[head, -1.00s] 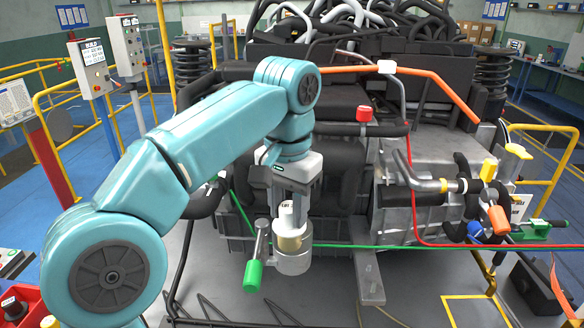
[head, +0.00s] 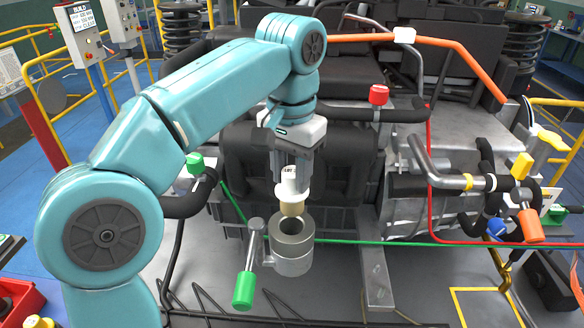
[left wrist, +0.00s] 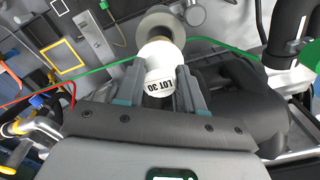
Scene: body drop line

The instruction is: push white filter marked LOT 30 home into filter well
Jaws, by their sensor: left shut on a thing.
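The white filter marked LOT 30 (head: 288,186) has a tan lower part and stands roughly upright. My left gripper (head: 290,177) is shut on its white top. The filter well (head: 292,264) is a grey metal cup below it, and its open dark mouth shows. The filter's lower end is over the back of the well's rim in the head view and looks clear of the bore. In the left wrist view the filter (left wrist: 161,60) shows its label between the fingers (left wrist: 163,85), with the well's ring (left wrist: 146,35) beyond. My right gripper is out of view.
A lever with a green grip (head: 244,290) hangs at the well's left. A green line (head: 345,241) runs right from beside the well. A black hose (head: 185,205) and a red-capped fitting (head: 379,95) are near. Grey floor lies in front.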

